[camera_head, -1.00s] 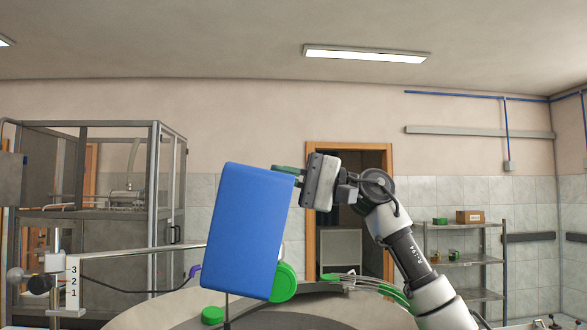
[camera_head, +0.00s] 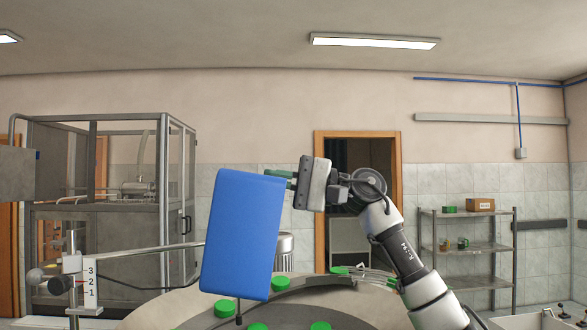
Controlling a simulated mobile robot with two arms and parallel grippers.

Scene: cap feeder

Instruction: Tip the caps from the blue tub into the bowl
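The blue tub (camera_head: 240,235) is tipped on end above the bowl, with a broad flat blue face toward me. Its inside is hidden. My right gripper (camera_head: 281,176) is shut on the tub's upper right edge. The big round bowl (camera_head: 160,312) is below, its rim partly hidden by the tub and cut off by the frame. My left gripper is not in view.
A framed machine enclosure (camera_head: 105,215) stands at the left, with a numbered scale post (camera_head: 90,284) before it. A shelf rack (camera_head: 470,250) with green items and a cardboard box (camera_head: 480,204) stands at the back right. The doorway behind my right arm is partly covered.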

